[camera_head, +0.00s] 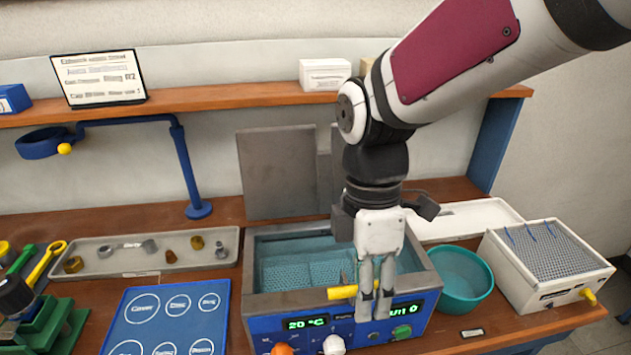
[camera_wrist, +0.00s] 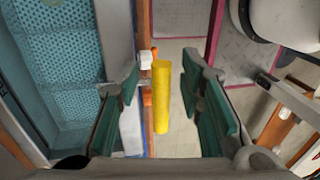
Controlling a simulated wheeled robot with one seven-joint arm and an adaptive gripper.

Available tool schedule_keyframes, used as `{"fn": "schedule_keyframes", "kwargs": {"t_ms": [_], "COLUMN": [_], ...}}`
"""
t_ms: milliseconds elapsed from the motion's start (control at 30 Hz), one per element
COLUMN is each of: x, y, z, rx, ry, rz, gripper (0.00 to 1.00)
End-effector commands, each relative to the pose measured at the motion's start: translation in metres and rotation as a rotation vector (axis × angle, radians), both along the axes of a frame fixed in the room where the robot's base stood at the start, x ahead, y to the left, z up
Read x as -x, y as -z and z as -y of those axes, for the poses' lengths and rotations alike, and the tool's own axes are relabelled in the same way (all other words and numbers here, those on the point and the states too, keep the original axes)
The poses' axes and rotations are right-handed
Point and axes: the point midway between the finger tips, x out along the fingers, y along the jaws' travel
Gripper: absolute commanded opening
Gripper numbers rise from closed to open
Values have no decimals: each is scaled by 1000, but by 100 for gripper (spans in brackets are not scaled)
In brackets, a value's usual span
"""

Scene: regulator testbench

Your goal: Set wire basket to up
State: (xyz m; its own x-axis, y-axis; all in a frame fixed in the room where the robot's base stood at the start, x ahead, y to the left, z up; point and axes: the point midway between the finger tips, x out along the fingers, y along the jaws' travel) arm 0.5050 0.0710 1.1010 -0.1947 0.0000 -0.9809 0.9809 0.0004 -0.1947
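The teal wire basket (camera_head: 290,274) sits down inside the grey-rimmed bath (camera_head: 262,300). Its perforated mesh also shows at the left of the wrist view (camera_wrist: 65,58). A yellow handle (camera_head: 341,292) sticks out at the bath's front, above the control panel. My gripper (camera_head: 374,302) points down at the bath's front edge, beside the handle in the head view. In the wrist view my gripper (camera_wrist: 162,108) is open, and the yellow handle (camera_wrist: 162,97) lies between its two fingers with a gap on each side. My gripper hides part of the bath and panel.
The blue panel (camera_head: 365,330) has a green display, an orange knob (camera_head: 282,349) and a white knob (camera_head: 334,345). A teal bowl (camera_head: 462,279) and a white mesh-topped box (camera_head: 548,262) stand to the right. A grey parts tray (camera_head: 140,253) and a blue board (camera_head: 165,322) lie to the left.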

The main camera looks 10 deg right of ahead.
Motion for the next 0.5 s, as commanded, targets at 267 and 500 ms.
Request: {"fn": "schedule_keyframes", "kwargs": {"t_ms": [267,500], "x": [0,0], "y": [0,-1], "z": [0,0], "rx": [0,0], "ry": [0,0], "rz": [0,1], "gripper": [0,0]}}
